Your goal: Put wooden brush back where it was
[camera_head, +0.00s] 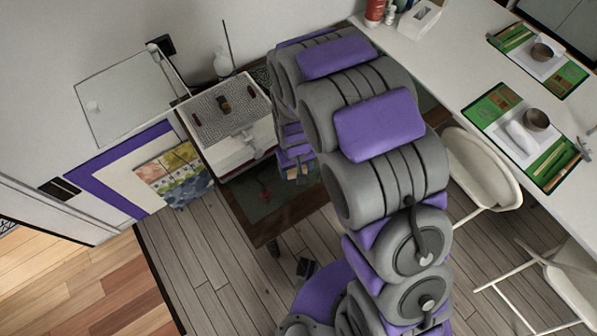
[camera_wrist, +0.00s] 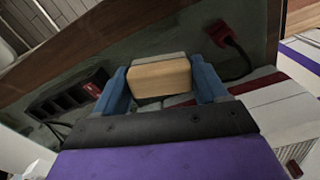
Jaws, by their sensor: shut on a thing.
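The wooden brush (camera_wrist: 160,79) is a tan block with a grey strip along its far edge. In the wrist view my gripper (camera_wrist: 163,72) is shut on it, with one blue finger at each side. The brush is in front of a dark green surface (camera_wrist: 140,45) with a brown wooden edge; I cannot tell if it touches that surface. In the head view a small tan part of the brush (camera_head: 292,173) shows by the end of my arm, beside the white boxy unit. My arm hides most of the gripper there.
A black compartment box (camera_wrist: 68,102) and a red-handled item (camera_wrist: 218,33) are on the green surface. A white unit with a perforated top (camera_head: 215,105) stands left of my arm. A white table (camera_head: 450,70) and chairs (camera_head: 485,170) are on the right.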

